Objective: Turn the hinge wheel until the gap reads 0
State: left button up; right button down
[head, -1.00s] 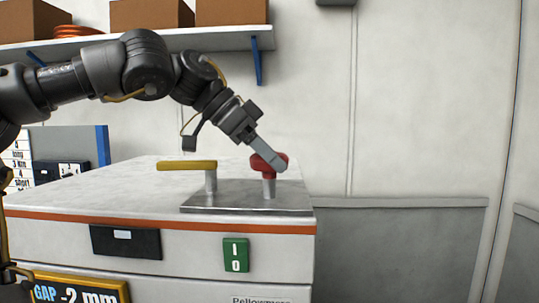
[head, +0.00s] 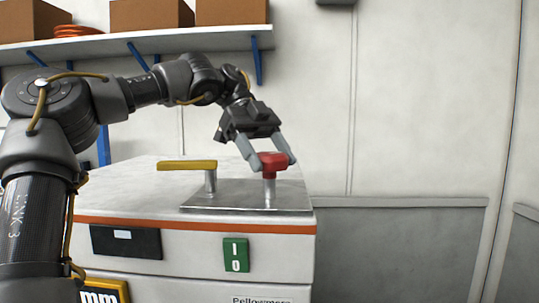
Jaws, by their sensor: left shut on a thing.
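A red knob (head: 271,160) on a short metal post stands at the right of a metal plate (head: 235,201) on top of the white cabinet. My left gripper (head: 273,163) is shut on the red knob, one finger on each side of it. A yellow bar handle (head: 187,165) on its own post stands to the left on the same plate. The gap display (head: 100,296) is at the lower left, mostly hidden by my left arm; only "mm" shows, so its number cannot be read. My right gripper is not in view.
The white cabinet (head: 190,240) carries a green switch (head: 236,255) and a dark panel (head: 126,242) on its front. A shelf (head: 215,40) with cardboard boxes (head: 153,14) hangs above at the back. The right side is open before a bare wall.

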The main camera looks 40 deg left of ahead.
pick_arm(q)
jog(key=m+g+y, duration=0.1)
jog(key=m+g, duration=0.2)
jog(key=m, duration=0.2)
jog(key=shift+g, duration=0.4)
jog(key=shift+y, duration=0.3)
jog(key=o, duration=1)
